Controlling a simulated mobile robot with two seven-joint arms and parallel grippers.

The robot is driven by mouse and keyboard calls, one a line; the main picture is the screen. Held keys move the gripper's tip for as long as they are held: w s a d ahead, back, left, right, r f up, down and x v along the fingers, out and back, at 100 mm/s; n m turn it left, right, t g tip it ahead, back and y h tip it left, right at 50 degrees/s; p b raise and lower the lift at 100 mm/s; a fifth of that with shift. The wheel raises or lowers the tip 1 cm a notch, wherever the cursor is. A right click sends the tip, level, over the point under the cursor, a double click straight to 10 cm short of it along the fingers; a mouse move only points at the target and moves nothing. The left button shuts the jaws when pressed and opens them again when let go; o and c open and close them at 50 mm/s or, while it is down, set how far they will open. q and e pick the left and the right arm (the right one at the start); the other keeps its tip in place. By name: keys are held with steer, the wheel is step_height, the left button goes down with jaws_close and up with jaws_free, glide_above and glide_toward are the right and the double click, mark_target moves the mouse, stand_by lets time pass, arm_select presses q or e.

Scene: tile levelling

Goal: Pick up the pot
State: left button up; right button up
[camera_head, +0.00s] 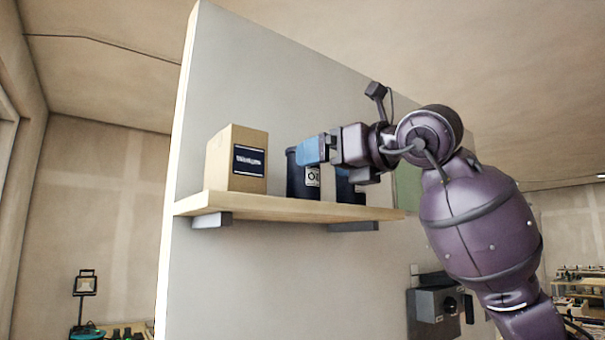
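Two dark blue cylindrical pots stand upright on a wooden wall shelf (285,208). The left pot (303,183) has a white label with dark lettering; the right pot (348,190) is largely covered by my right gripper. My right gripper (318,150) comes in from the right at the height of the pots' tops. Its blue fingertip overlaps the upper right part of the left pot. I cannot tell whether it touches either pot, or whether the fingers are open or shut. My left gripper is not in view.
A cardboard box (236,160) with a dark label stands on the shelf left of the pots. The shelf is fixed to a grey wall panel (270,280). A dark grey wall-mounted device (435,304) is below right. A work lamp (85,284) stands far left.

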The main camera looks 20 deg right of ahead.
steer(key=shift+w+a, duration=0.2)
steer(key=shift+w, duration=0.2)
steer(key=shift+f+p+x, duration=0.15)
steer(key=shift+p+x, duration=0.3)
steer(key=shift+x, duration=0.75)
steer(key=shift+f+p+x, duration=0.1)
steer(key=shift+p+x, duration=0.35)
steer(key=shift+x, duration=0.7)
steer(key=shift+c, duration=0.2)
steer(key=c, duration=1.1)
steer(key=shift+r, duration=0.15)
step_height(320, 180, up, 20)
steer(key=shift+p, duration=0.45)
